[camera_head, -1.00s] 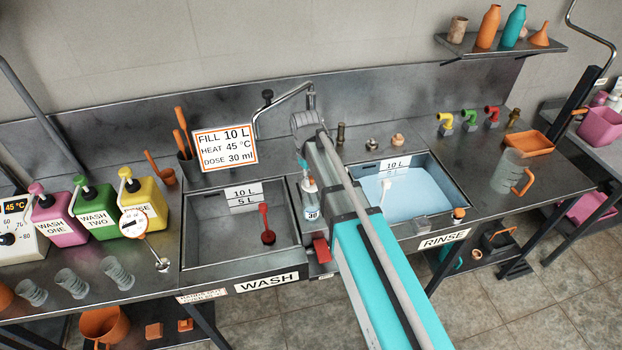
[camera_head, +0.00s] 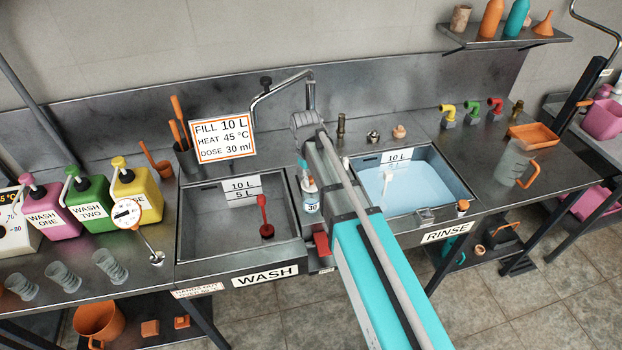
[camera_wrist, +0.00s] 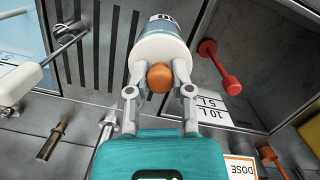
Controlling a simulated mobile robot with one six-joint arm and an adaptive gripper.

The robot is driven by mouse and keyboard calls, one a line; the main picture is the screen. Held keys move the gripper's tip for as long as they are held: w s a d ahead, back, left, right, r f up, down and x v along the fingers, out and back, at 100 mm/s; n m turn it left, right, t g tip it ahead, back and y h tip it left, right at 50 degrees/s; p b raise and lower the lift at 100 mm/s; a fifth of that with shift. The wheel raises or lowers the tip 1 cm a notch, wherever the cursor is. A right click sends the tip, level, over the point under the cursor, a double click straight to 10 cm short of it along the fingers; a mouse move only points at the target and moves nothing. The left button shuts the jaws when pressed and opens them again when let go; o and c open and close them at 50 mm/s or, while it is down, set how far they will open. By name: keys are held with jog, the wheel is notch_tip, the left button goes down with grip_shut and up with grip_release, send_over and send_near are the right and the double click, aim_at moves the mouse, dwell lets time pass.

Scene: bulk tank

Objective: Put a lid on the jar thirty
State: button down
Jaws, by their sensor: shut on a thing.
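The jar thirty (camera_head: 311,197) stands upright on the strip between the two sinks, with its "30" label facing front. In the wrist view the jar (camera_wrist: 163,27) shows its label and a white round top. My gripper (camera_wrist: 159,80) is shut on a round orange-brown knob, which I take as the lid's (camera_wrist: 159,76), directly over the white top. I cannot tell whether the white part is the lid or the jar itself, nor whether the lid is seated. In the head view my arm hides most of the gripper and the lid.
The wash sink (camera_head: 215,252) with a red plunger-like tool (camera_head: 264,220) lies left of the jar. The water-filled rinse sink (camera_head: 462,197) lies right. The tap (camera_head: 283,85) and a sign (camera_head: 225,139) stand behind. Small fittings (camera_head: 373,137) sit on the back ledge.

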jog(key=shift+f+b, duration=0.3)
jog(key=shift+f, duration=0.2)
jog(key=shift+c, duration=2.2)
grip_release()
